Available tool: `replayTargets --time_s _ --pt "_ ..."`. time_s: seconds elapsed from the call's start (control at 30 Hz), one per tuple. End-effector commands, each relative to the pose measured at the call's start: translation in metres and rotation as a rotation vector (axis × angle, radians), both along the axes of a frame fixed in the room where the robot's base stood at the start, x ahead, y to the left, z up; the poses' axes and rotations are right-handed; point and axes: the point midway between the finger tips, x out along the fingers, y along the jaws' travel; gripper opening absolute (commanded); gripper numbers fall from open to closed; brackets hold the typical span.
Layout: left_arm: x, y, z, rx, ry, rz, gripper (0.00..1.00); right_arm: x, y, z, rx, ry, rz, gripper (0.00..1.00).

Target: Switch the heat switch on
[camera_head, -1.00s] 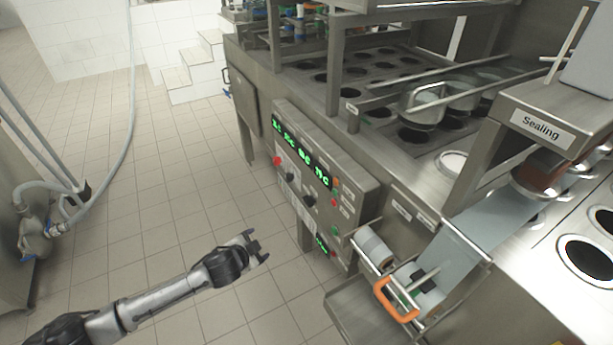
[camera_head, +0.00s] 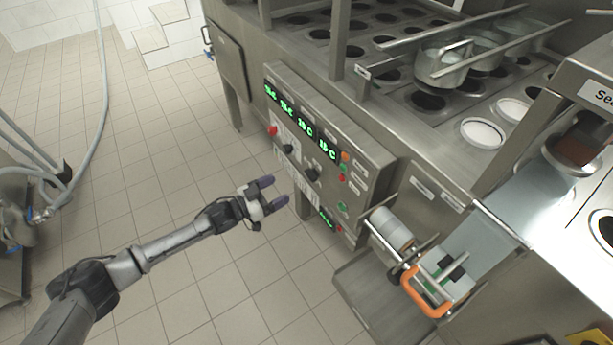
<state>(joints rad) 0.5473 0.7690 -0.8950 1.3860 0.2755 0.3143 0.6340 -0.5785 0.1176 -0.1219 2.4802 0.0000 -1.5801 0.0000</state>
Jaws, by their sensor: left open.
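The control panel (camera_head: 352,165) is on the front side of the steel machine, with green digit displays, a red button (camera_head: 272,130), two black knobs (camera_head: 288,149) and (camera_head: 312,174), and small coloured buttons and lamps. I cannot tell which control is the heat switch. My left gripper (camera_head: 277,194) is open and empty, its two dark fingertips pointing right towards the panel's lower part. It appears apart from the panel, over the floor in the picture. My right gripper is not in view.
A film roll (camera_head: 391,229) and an orange handle (camera_head: 424,296) stick out right of the panel above a steel tray (camera_head: 379,309). A hose (camera_head: 103,100) runs on the left. The tiled floor (camera_head: 165,190) between is clear.

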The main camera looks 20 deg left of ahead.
Motion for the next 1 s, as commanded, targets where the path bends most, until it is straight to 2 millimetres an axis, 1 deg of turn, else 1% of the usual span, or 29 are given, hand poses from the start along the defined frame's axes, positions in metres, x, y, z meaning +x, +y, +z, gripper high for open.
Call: replayTargets --time_s 0.03,0.2,0.4,0.5,0.7,1.0 --pt "0.009 -0.008 -0.004 -0.002 -0.002 -0.002 0.77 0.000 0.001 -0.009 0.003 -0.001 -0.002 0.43" --pt "0.035 -0.027 -0.004 0.000 -0.003 -0.001 0.77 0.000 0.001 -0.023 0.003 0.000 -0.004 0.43" --pt "0.061 -0.046 -0.003 0.002 -0.003 0.000 0.77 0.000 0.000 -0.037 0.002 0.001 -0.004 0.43" --pt "0.071 -0.053 -0.003 0.002 -0.001 0.000 0.77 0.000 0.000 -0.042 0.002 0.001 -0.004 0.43" --pt "0.083 -0.062 -0.002 0.002 0.000 0.000 0.77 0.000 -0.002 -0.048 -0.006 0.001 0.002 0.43" --pt "0.086 -0.065 -0.001 0.002 0.000 0.000 0.77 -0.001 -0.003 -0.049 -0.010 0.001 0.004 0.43"
